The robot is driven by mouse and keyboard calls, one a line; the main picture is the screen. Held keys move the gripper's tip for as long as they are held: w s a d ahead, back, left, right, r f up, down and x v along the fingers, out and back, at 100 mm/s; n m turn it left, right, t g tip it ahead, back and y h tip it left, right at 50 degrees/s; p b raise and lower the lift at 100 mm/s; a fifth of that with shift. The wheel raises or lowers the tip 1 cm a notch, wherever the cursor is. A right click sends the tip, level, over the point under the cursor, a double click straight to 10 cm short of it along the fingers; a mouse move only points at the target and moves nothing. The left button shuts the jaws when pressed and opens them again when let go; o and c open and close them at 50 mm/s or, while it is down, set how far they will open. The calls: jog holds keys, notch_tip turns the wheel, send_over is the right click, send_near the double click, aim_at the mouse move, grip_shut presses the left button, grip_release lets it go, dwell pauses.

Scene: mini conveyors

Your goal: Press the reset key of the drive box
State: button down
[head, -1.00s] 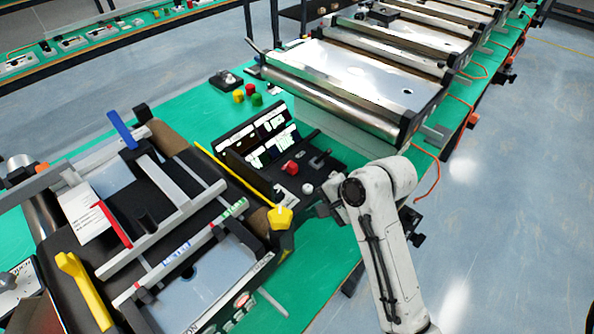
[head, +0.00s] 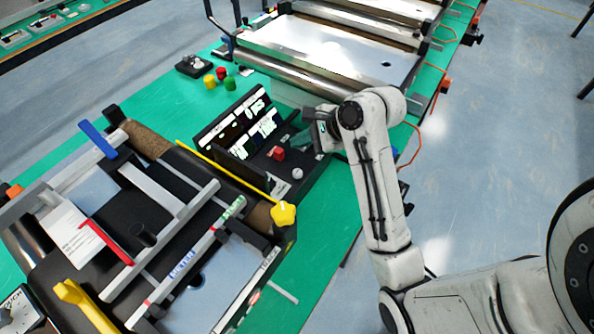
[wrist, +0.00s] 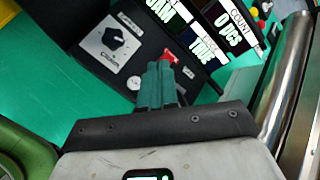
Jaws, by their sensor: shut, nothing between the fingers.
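The drive box is a black box (head: 231,158) with lit displays (head: 240,118), standing on the green bench beside the left conveyor. A red key (head: 278,153) and a white round button (head: 297,173) sit on its top. The wrist view shows the red key (wrist: 168,59), the white button (wrist: 134,83) and a black dial (wrist: 114,38) on a pale plate. I cannot read which key is marked reset. My gripper (head: 307,141) is above the right end of the box. Its teal fingers (wrist: 157,72) are shut and empty, partly covering the red key in the wrist view.
A conveyor with blue, red and yellow levers (head: 284,214) stands close at the left. A silver-roller conveyor (head: 330,85) lies behind the box. Yellow, red and green caps (head: 221,74) and a small black switch box (head: 194,66) sit on the green bench. Floor is open at right.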

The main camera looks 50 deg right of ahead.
jog(key=b, duration=1)
send_over(301, 174)
jog(key=shift+f, duration=4.35)
jog(key=shift+f+p, duration=0.85)
jog(key=shift+r+p, duration=0.15)
jog(key=shift+p, duration=0.15)
jog(key=shift+r+p, duration=0.75)
jog(key=shift+p, duration=0.45)
notch_tip(301, 174, up, 5)
jog(key=p, duration=0.6)
jog(key=shift+p, duration=0.4)
